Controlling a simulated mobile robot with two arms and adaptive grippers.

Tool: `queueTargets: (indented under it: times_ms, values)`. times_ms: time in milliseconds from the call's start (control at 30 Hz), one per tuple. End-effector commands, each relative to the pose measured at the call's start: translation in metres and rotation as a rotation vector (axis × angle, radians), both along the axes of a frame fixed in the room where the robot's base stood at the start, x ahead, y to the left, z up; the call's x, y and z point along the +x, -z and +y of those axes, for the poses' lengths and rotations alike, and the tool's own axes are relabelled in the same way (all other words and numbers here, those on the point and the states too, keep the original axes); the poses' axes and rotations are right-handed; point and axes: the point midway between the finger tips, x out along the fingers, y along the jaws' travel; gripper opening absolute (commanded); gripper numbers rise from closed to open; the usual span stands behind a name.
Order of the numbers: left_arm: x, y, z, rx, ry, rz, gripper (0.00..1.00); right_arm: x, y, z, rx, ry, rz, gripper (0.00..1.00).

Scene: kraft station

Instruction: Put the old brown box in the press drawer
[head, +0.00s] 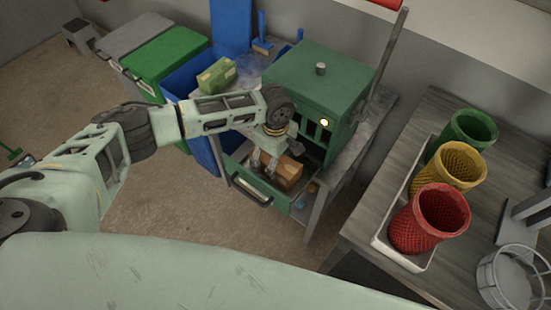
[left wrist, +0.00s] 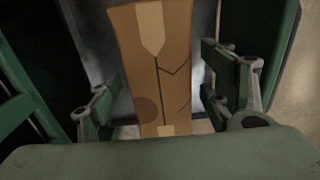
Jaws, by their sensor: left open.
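The old brown box (head: 288,172) lies in the pulled-out press drawer (head: 247,187) below the green press (head: 312,85) in the head view. In the left wrist view the brown box (left wrist: 158,65) shows tape strips, a dark crack line and a round stain. My left gripper (head: 262,168) is right at the box, over the drawer. In the wrist view its fingers (left wrist: 170,95) stand apart on either side of the box, with gaps to it. The right gripper is not in view.
A green box (head: 217,75) sits on the bench left of the press. Blue, green and grey bins stand further left. Red (head: 430,218), yellow (head: 455,165) and green (head: 468,133) baskets stand in a white tray on the right table. A post rises beside the press.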

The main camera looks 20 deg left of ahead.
Motion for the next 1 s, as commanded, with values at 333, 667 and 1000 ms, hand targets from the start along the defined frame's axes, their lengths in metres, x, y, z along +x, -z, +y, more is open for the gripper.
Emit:
queueTargets:
  times_ms: [333, 667, 1000]
  values:
    - [0.001, -0.037, 0.000, -0.002, 0.002, -0.005, 0.73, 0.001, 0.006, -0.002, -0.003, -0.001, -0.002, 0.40]
    - [0.001, -0.103, 0.000, -0.001, 0.000, -0.003, 0.73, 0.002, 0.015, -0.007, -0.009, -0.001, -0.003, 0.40]
    - [0.000, -0.124, 0.000, 0.000, -0.001, 0.000, 0.73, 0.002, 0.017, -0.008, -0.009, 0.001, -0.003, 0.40]
